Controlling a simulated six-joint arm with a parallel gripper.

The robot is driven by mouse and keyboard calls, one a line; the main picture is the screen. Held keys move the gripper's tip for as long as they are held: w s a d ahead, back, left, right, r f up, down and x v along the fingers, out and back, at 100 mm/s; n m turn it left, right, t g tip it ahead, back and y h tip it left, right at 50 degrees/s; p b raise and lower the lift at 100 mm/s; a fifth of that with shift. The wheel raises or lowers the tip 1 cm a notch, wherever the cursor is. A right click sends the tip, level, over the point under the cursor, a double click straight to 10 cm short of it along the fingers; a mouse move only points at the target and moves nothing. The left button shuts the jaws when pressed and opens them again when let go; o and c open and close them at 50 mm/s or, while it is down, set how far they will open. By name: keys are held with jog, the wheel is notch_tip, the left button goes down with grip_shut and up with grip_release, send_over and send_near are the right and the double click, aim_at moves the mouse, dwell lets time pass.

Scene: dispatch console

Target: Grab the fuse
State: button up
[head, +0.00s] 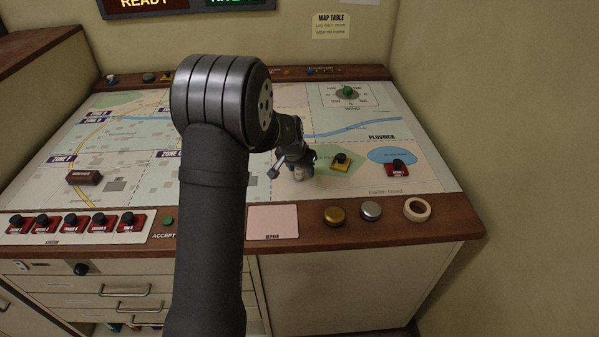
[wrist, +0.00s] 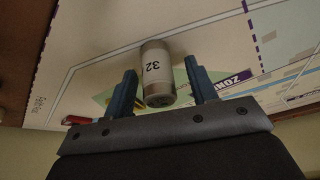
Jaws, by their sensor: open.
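The fuse (wrist: 157,70) is a pale cylinder with grey metal ends and a "32" on its side. In the wrist view it shows between the two blue fingers of my gripper (wrist: 160,66), with a gap on each side. The gripper is open. In the head view the fuse (head: 302,171) is at the right-middle of the map table, partly hidden by my gripper (head: 288,162). I cannot tell whether the fingertips are level with it.
A yellow-based piece (head: 340,162) and a red-based piece (head: 397,168) sit right of the fuse. A pink repair pad (head: 272,222), gold and silver knobs and a tape roll (head: 417,209) line the front edge.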

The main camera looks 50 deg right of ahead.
jog(key=c, duration=1)
jog(key=shift+c, duration=0.4)
jog(key=shift+r, duration=0.2)
